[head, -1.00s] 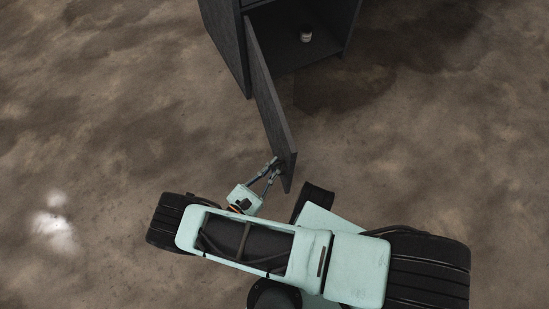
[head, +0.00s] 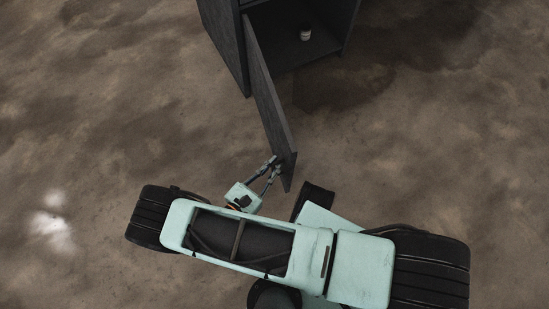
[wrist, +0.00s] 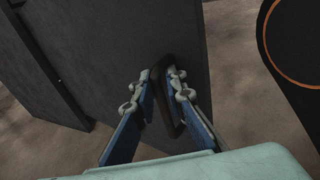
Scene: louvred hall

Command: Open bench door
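The bench door (head: 268,105) is a dark grey panel that stands swung well out from the dark bench cabinet (head: 222,45). The cabinet's inside shows beside it. In the wrist view the door's outer face (wrist: 150,35) fills the middle. A dark loop handle (wrist: 180,128) is on it near the free edge. My gripper (head: 275,163) is at the outer face near that edge. In the wrist view the fingers of my gripper (wrist: 160,78) sit on both sides of the handle and look closed on it. The exact contact is hard to see.
A small jar with a pale label (head: 306,34) stands inside the cabinet. My base and wheels are close to the door's free end. The brown, stained floor (head: 440,140) is clear to the left and right.

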